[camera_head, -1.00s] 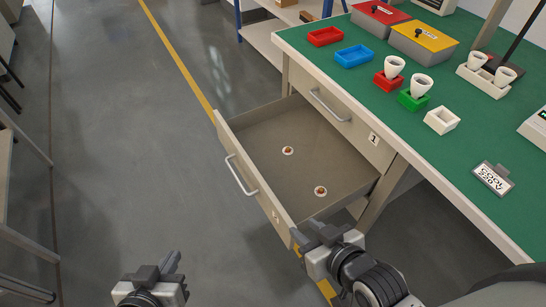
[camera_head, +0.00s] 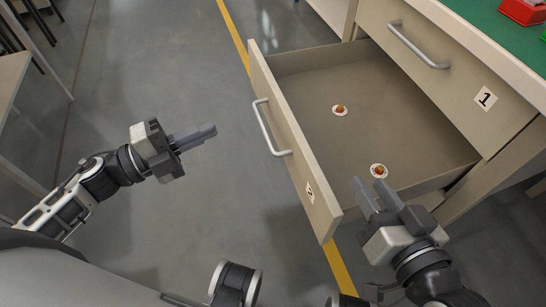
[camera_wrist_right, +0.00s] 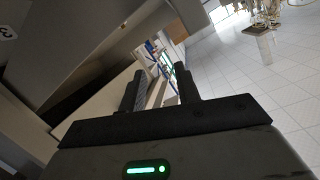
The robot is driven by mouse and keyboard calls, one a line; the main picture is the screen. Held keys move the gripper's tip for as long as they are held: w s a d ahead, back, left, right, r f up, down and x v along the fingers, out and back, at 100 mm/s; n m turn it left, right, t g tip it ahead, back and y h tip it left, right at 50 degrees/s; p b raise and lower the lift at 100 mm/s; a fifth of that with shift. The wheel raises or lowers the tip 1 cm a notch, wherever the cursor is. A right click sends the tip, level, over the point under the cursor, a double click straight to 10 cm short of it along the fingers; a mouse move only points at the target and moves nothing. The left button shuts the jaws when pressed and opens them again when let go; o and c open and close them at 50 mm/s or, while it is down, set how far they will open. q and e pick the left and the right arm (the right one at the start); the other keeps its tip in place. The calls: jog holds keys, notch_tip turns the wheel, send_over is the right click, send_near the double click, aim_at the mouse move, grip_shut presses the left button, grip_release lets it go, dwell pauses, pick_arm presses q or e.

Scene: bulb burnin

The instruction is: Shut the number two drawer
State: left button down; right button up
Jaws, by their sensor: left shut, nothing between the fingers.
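The number two drawer (camera_head: 297,150) is pulled far out below the worktop, with its handle (camera_head: 268,128) and a partly legible number label (camera_head: 309,192) on its front. My left gripper (camera_head: 212,131) is shut and empty, over the floor to the left of the drawer front and apart from the handle. My right gripper (camera_head: 369,187) is open and empty, by the near side of the drawer; whether it touches the side wall is unclear. Its two separated fingers show in the right wrist view (camera_wrist_right: 162,80).
Two small round white discs with reddish-orange centres (camera_head: 340,110) (camera_head: 379,171) lie in the drawer. The closed drawer labelled 1 (camera_head: 447,78) is above it, under the green worktop (camera_head: 482,22). Red bins (camera_head: 524,10) stand on top.

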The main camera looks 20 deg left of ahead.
pick_arm(q)
notch_tip(320, 180, down, 3)
jog(key=m+g+h+b, duration=0.1)
jog(key=m+g, duration=0.1)
jog(key=m, duration=0.1)
send_near(288, 124)
jog(key=shift+m+g, duration=0.4)
jog(key=x, duration=0.6)
jog(key=shift+w+r, duration=0.15)
jog(key=shift+w+d, duration=0.2)
jog(key=shift+d, duration=0.05)
jog(key=shift+w, duration=0.1)
